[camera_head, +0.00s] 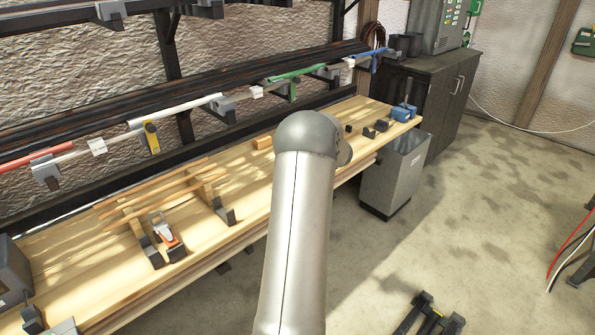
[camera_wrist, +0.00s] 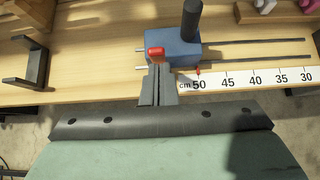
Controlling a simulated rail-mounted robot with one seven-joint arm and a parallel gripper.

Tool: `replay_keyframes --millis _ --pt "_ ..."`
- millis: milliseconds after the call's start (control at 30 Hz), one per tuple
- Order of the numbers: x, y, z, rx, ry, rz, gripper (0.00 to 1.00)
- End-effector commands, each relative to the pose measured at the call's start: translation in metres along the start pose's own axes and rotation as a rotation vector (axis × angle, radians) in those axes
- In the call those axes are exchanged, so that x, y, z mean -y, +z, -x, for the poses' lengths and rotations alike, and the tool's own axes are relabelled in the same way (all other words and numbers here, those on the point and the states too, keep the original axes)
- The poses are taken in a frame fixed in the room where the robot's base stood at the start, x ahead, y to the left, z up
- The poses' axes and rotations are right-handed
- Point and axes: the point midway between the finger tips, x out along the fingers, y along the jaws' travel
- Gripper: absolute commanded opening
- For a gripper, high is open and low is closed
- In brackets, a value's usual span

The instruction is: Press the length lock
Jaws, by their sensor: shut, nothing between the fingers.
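A blue block (camera_wrist: 178,48) with a black upright post (camera_wrist: 191,20) stands on the wooden bench in the wrist view. A red button-like part (camera_wrist: 156,52), seemingly the length lock, is on the block's left front edge. My gripper (camera_wrist: 158,69) is shut and empty, its fingertips just below the red part in the picture; I cannot tell if they touch. A white scale (camera_wrist: 250,77) marked in cm runs right from the block, with a small red pointer (camera_wrist: 198,70) near 50. In the head view, the blue device (camera_head: 401,113) is at the bench's right end; my arm hides the gripper.
Two thin dark rods (camera_wrist: 255,41) extend right from the block. A dark bracket (camera_wrist: 24,62) stands left of it. In the head view, several laths (camera_head: 160,190) lie on supports, and a grey bin (camera_head: 393,180) stands below the bench end.

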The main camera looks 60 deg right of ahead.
Motion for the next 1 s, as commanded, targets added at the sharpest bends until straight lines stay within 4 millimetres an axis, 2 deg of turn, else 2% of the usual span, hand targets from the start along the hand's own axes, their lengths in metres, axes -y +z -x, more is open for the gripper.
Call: replay_keyframes --millis 333,700,867,1000 --pt "0.000 0.012 0.010 0.001 0.001 0.002 0.00" --pt "0.000 0.012 0.011 0.001 0.001 0.001 0.00" --pt "-0.001 0.001 0.015 0.000 0.002 0.001 0.00" --pt "-0.005 -0.020 0.028 0.001 0.006 0.005 0.00"
